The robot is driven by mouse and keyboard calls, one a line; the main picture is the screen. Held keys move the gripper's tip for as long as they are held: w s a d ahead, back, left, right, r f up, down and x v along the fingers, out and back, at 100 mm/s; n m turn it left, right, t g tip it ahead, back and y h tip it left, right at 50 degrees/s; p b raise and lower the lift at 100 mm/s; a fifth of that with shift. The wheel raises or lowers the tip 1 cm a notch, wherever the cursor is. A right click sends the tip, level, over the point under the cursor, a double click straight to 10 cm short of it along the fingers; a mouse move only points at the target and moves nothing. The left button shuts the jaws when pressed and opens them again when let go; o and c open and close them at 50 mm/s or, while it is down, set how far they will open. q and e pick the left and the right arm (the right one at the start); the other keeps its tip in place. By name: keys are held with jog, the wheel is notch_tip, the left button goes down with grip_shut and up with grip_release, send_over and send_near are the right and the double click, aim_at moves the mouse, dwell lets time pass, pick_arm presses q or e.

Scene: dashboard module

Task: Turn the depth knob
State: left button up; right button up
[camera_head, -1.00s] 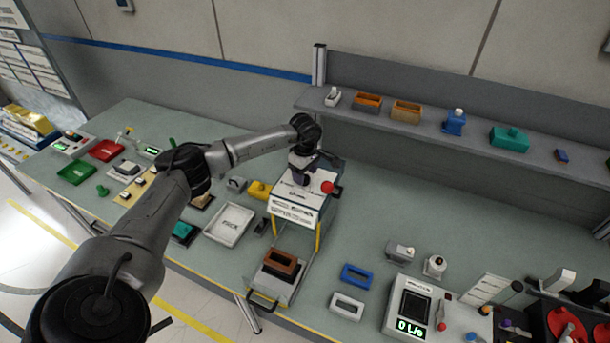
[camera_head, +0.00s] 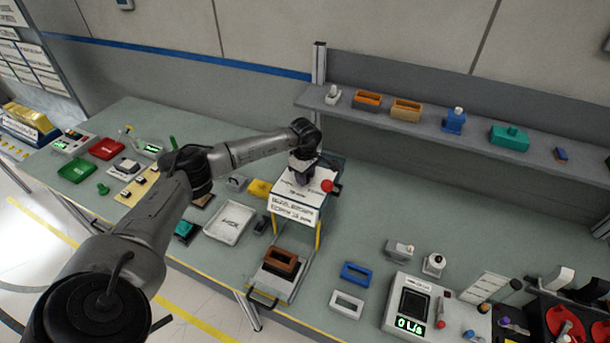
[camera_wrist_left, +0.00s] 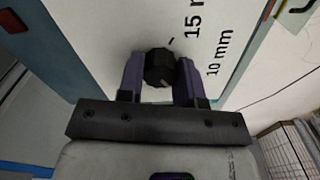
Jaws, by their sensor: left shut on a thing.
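The depth knob (camera_wrist_left: 159,68) is a small black faceted knob on a white panel (camera_wrist_left: 130,20) marked "15" and "10 mm", seen in the left wrist view. My left gripper (camera_wrist_left: 160,75) has its two purple-grey fingers on either side of the knob, shut on it. In the head view my left gripper (camera_head: 303,170) is over the top of the white press-like station (camera_head: 297,205), and the knob itself is hidden there. A red ball-shaped knob (camera_head: 327,185) is at the station's right side. My right gripper is not in view.
Below the station is a brown block (camera_head: 281,262) on a sliding base. A white tray (camera_head: 229,222) is to its left; blue (camera_head: 356,274) and white (camera_head: 347,304) frames lie right. A shelf (camera_head: 440,128) runs behind. The bench behind and right of the station is clear.

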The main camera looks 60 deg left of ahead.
pick_arm(q)
jog(key=shift+c, duration=1)
jog(key=shift+n, duration=0.9)
jog(key=n, duration=0.2)
jog(key=shift+n, duration=0.3)
jog(key=n, duration=0.5)
jog(key=shift+r, duration=0.1)
jog(key=shift+n, duration=1.1)
